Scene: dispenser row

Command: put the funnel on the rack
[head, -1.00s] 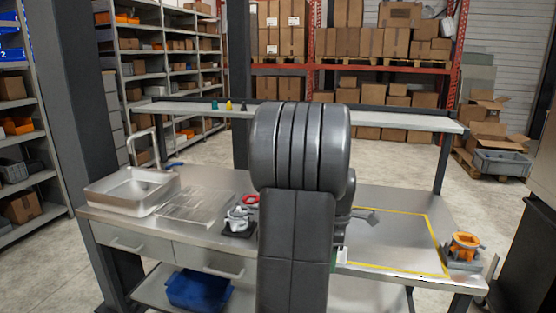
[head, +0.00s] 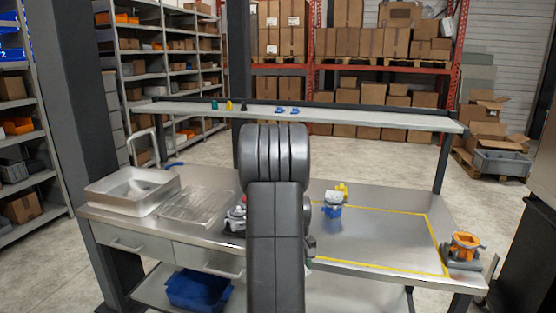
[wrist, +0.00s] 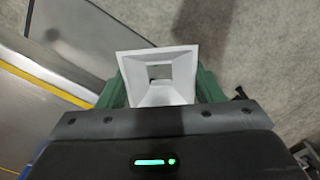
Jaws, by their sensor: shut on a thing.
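A white square funnel (wrist: 160,97) is between the green fingers of my gripper (wrist: 159,82) in the wrist view. The fingers press on its two sides, and its wide square mouth faces the camera. In the head view my arm hides the funnel and nearly all of the gripper. A ribbed metal draining rack (head: 196,206) lies on the bench, right of the sink, and its visible top looks empty. In the wrist view the funnel shows over grey floor, just past the bench edge.
A sink (head: 112,198) is at the bench's left. A grey-white device (head: 236,216) is partly behind my arm. A white-and-blue device (head: 332,204) and a yellow item (head: 342,189) stand near the yellow-taped area (head: 385,240), which is mostly clear. An orange-and-grey device (head: 465,248) sits at the right corner.

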